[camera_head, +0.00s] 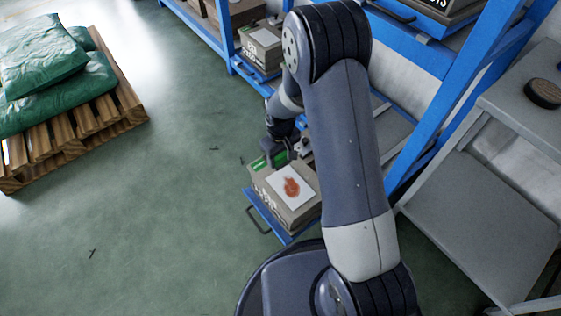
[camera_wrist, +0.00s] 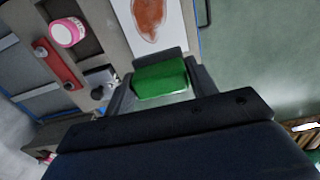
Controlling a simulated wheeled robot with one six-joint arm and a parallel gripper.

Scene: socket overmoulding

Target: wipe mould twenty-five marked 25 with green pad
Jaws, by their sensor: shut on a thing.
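My gripper (camera_head: 277,150) is shut on the green pad (camera_wrist: 160,82), which sits between the fingers in the wrist view. A grey-brown mould block (camera_head: 266,201) rests on a pulled-out blue tray (camera_head: 272,225) in the head view. Its top carries a white plate (camera_head: 279,178) with a reddish-brown stain (camera_head: 291,187), also visible at the top of the wrist view (camera_wrist: 149,17). The pad is at the far end of the block, beside the plate; I cannot tell whether it touches the surface. The marking on the block's side is too small to read.
Blue racks (camera_head: 428,105) hold more blocks (camera_head: 262,44) behind my arm. A grey stand (camera_head: 490,220) with a dark round object (camera_head: 544,93) is at the right. Green sacks (camera_head: 60,85) lie on a wooden pallet (camera_head: 95,118) at the left. The green floor between is open.

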